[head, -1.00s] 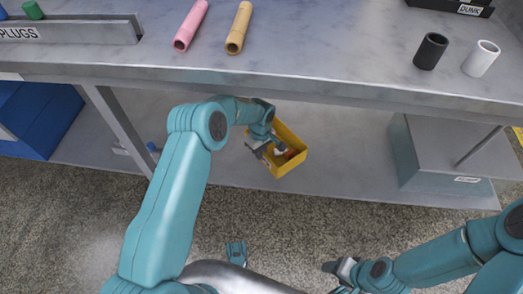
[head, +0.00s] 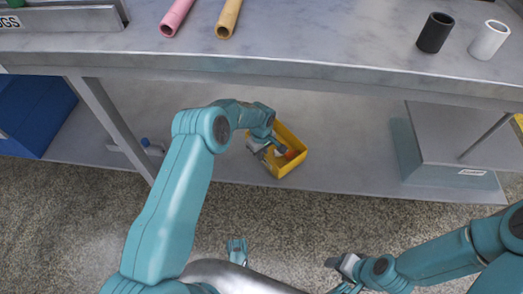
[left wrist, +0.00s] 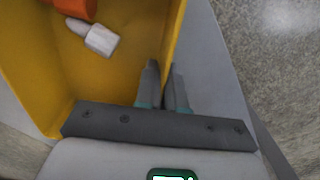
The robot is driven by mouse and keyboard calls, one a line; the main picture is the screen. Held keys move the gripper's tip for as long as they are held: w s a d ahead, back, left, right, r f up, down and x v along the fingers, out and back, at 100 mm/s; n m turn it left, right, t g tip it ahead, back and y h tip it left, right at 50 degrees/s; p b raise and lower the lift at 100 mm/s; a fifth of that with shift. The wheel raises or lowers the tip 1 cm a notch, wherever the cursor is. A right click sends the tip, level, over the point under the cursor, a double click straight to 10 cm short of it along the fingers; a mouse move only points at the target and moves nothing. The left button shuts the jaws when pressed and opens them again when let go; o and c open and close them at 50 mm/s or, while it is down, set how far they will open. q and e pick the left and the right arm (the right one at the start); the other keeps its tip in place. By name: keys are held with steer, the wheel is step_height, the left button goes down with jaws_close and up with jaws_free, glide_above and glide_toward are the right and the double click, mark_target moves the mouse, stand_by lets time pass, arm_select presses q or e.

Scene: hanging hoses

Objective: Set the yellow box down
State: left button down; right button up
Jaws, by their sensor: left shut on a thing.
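The yellow box (head: 297,160) is over the lower shelf under the bench, near the shelf's front edge. It is open-topped and holds an orange item with a white end. My left gripper (head: 262,149) is shut on one of its walls; in the left wrist view the two fingertips (left wrist: 163,85) straddle the wall of the box (left wrist: 40,100). I cannot tell whether its underside touches the shelf. My right gripper (head: 336,263) is over the floor at the lower right, away from the box; its jaw gap is unclear.
The lower shelf (head: 345,150) is bare right of the box, up to a grey-green case (head: 455,150). A blue crate (head: 35,115), a bench leg (head: 112,128) and a small bottle (head: 152,147) are at the left. The bench top (head: 330,40) overhangs, with pink, tan, black and white tubes.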

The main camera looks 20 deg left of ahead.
arm_select(q)
steer(key=shift+f+b, duration=0.55)
steer(key=shift+f, duration=0.1)
arm_select(e)
steer(key=shift+f, duration=0.6)
arm_select(q)
steer(key=c, duration=1.2)
jaws_free()
steer(key=shift+o, duration=0.2)
arm_select(e)
steer(key=shift+r, duration=0.1)
